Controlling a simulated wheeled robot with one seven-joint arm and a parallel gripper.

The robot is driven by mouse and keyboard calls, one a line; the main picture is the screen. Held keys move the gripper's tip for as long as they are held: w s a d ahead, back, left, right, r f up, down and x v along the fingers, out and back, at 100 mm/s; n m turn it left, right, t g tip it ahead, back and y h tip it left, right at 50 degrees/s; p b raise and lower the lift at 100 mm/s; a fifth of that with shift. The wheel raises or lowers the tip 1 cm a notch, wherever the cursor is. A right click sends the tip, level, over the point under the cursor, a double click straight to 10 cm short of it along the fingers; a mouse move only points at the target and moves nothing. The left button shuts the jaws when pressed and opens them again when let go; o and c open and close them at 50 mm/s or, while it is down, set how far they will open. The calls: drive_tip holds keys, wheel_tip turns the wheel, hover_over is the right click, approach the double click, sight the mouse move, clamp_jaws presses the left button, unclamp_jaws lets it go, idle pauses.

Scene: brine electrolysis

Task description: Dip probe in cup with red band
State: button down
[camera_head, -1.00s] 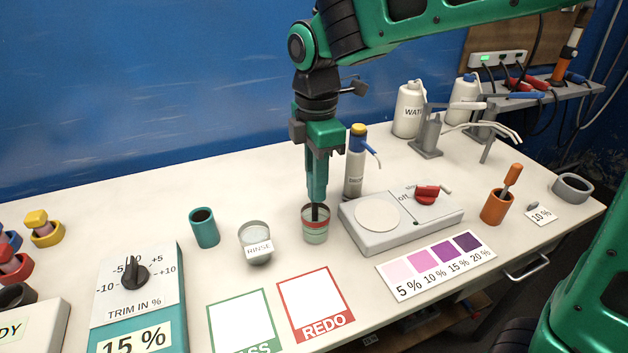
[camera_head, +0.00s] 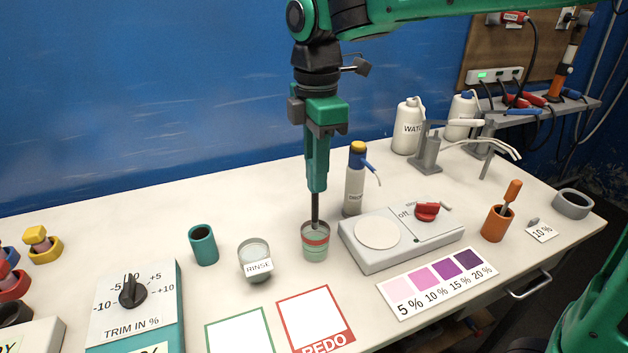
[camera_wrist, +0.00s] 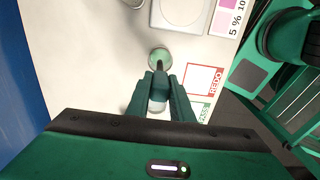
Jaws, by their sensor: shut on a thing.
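The cup with the red band (camera_head: 316,252) stands upright on the white bench, pale green with red near its upper part. My gripper (camera_head: 316,190) is above it, pointing down and shut on a dark, thin probe (camera_head: 315,208). The probe is upright and its lower end meets the cup's opening. How deep the tip sits is hard to tell. In the wrist view the fingers (camera_wrist: 162,85) point toward a green round cup (camera_wrist: 159,58); the probe is not clear there.
The RINSE cup (camera_head: 257,267) and a teal cup (camera_head: 203,245) stand left of the banded cup. A grey device with a red knob (camera_head: 427,211) is close on the right, a bottle (camera_head: 354,185) behind. The REDO card (camera_head: 318,318) lies in front.

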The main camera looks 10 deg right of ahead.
drive_tip(key=shift+r, duration=2.15)
